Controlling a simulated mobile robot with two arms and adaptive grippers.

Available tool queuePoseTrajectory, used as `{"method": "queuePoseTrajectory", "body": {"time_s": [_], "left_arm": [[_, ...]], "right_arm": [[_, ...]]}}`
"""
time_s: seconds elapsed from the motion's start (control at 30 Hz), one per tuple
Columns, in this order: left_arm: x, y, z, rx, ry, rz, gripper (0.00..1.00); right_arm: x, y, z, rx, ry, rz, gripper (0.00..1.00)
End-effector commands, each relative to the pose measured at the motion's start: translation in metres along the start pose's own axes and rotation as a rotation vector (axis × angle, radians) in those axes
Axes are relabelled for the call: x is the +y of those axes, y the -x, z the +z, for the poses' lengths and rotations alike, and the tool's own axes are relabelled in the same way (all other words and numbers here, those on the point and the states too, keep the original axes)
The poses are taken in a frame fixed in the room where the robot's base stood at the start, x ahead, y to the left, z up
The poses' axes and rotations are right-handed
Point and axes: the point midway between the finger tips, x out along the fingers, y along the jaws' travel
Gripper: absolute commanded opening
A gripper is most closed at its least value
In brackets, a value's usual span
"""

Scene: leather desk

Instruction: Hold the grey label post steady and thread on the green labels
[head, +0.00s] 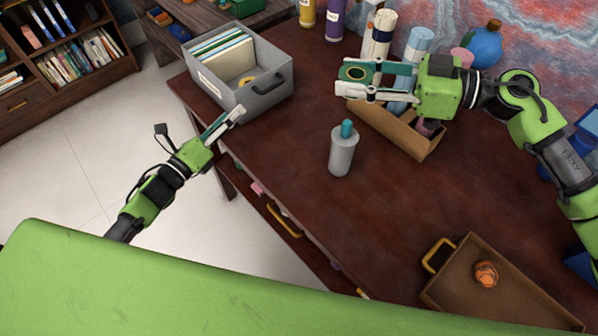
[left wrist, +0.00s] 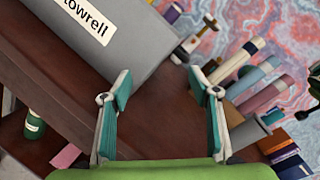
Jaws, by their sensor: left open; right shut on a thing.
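The grey label post (head: 341,155) stands upright on the dark red-brown desk, with a teal tip on top. My right gripper (head: 345,80) is shut on a green label (head: 355,73), which looks like a flat ring, and holds it above the desk, up and slightly right of the post in the head view. My left gripper (head: 238,113) is open and empty by the front of the grey file box, apart from the post. In the left wrist view its two fingers (left wrist: 160,98) are spread with nothing between them. No other green label is clearly visible.
The grey file box (head: 265,97) stands at the desk's left corner. A cardboard box (head: 400,131) with rolls lies beneath my right gripper. A brown tray (head: 460,262) with an orange object (head: 486,273) is at the lower right.

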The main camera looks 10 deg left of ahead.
Motion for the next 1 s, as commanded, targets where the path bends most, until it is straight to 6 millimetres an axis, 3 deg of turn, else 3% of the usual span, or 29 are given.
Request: {"method": "queuePoseTrajectory", "body": {"time_s": [0.03, 0.2, 0.4, 0.67, 1.0], "left_arm": [[-0.021, 0.000, -0.023, 0.042, -0.096, -0.048, 0.56], [-0.083, 0.009, -0.097, 0.148, -0.409, -0.215, 0.56], [-0.136, 0.028, -0.154, 0.193, -0.659, -0.383, 0.56], [-0.160, 0.034, -0.177, 0.197, -0.765, -0.459, 0.56], [-0.179, -0.015, -0.195, 0.195, -0.765, -0.461, 0.56]], "right_arm": [[0.000, 0.000, -0.001, 0.000, 0.000, 0.000, 0.16], [0.000, 0.000, -0.001, 0.000, 0.000, 0.000, 0.16], [0.000, 0.000, -0.001, 0.000, 0.000, 0.000, 0.16], [0.000, 0.000, -0.001, 0.000, 0.000, 0.000, 0.16], [0.000, 0.000, -0.001, 0.000, 0.000, 0.000, 0.16]]}}
